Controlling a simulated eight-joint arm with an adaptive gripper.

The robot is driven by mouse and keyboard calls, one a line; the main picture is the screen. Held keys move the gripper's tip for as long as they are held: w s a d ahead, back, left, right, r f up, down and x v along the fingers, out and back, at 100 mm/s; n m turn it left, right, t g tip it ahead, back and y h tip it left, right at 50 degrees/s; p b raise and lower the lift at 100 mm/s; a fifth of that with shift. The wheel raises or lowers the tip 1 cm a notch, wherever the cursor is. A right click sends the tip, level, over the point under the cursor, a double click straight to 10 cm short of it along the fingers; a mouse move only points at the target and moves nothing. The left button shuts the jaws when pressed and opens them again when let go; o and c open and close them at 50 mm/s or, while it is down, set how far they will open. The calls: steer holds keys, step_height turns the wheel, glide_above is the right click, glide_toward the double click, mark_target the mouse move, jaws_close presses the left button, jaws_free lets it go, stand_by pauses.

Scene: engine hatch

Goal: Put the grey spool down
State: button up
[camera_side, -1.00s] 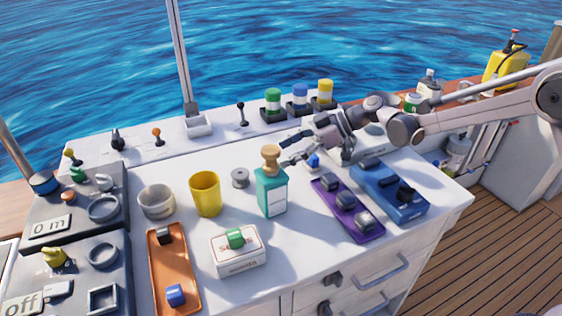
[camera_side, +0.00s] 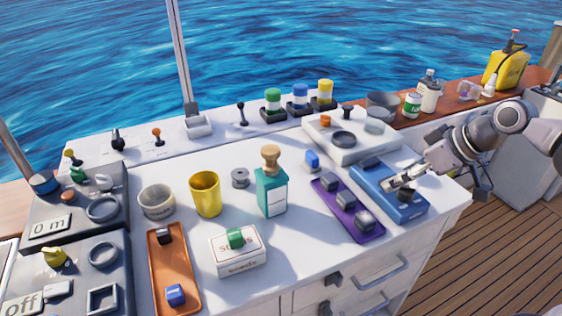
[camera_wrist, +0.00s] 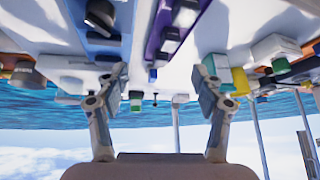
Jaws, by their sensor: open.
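The grey spool (camera_side: 240,177) stands on the white counter, between the yellow cup (camera_side: 205,194) and the teal bottle with a wooden stopper (camera_side: 272,190). Nothing is touching it. My gripper (camera_side: 394,182) is over the blue tray at the right, well away from the spool. In the wrist view my gripper (camera_wrist: 162,82) has its two fingers wide apart with nothing between them. I cannot pick out the spool in the wrist view.
The blue tray (camera_side: 378,183) and purple tray (camera_side: 325,197) with dark pieces lie at the right. A small blue block (camera_side: 312,160) stands behind them. A grey-white panel (camera_side: 352,145) is at the back. An orange tray (camera_side: 170,255) and a white box (camera_side: 237,258) are in front.

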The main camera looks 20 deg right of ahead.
steer(key=s+d+f+m+h, duration=0.2)
steer(key=s+d, duration=0.2)
steer(key=s, duration=0.2)
steer(key=shift+d+f+m+t, duration=0.15)
steer(key=shift+f+m+t, duration=0.15)
steer(key=shift+t, duration=0.1)
